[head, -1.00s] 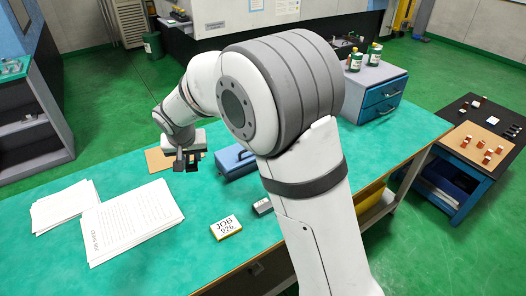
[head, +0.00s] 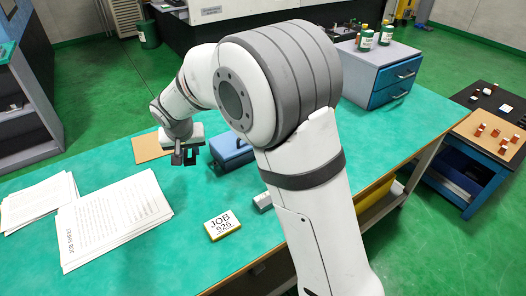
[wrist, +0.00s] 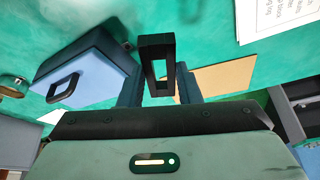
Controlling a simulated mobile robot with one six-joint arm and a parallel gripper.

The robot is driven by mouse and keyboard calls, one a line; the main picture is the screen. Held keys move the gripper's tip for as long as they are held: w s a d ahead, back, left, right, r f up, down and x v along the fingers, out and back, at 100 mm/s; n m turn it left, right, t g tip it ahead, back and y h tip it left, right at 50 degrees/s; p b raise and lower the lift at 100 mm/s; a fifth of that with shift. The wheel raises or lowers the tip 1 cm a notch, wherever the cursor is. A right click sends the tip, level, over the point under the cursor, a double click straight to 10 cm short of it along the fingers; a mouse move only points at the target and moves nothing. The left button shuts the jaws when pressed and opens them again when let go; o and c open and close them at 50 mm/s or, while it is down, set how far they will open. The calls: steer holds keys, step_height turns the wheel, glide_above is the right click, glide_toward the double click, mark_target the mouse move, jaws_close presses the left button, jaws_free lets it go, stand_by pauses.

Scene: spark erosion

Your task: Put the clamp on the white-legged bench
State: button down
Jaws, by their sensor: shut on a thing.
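My gripper (wrist: 158,80) is shut on a black, rectangular, frame-like thing, the clamp (wrist: 157,40), which sticks out beyond the fingers in the wrist view. In the head view my gripper (head: 184,157) and the dark clamp show small above the green-topped bench (head: 150,250). A pale bench leg (head: 418,170) shows at its right end. I cannot tell the clamp's exact height above the top.
A tan board (head: 150,147) and a blue box with a handle (head: 230,148) lie near the gripper. A drawer unit (head: 370,75) stands at the far right end. Green top between is clear.

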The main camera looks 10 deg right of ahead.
mark_target(190, 164)
steer(key=shift+f, duration=5.15)
steer(key=shift+f+b, duration=0.2)
steer(key=shift+b, duration=0.25)
steer(key=c, duration=1.1)
jaws_free()
steer(key=shift+r, duration=0.1)
steer(key=shift+o, duration=0.2)
steer(key=shift+r, duration=0.1)
steer(key=shift+s+r, duration=0.1)
steer(key=shift+r, duration=0.15)
steer(key=v, duration=1.1)
steer(key=shift+s+r+p, duration=0.2)
steer(key=shift+p, duration=0.2)
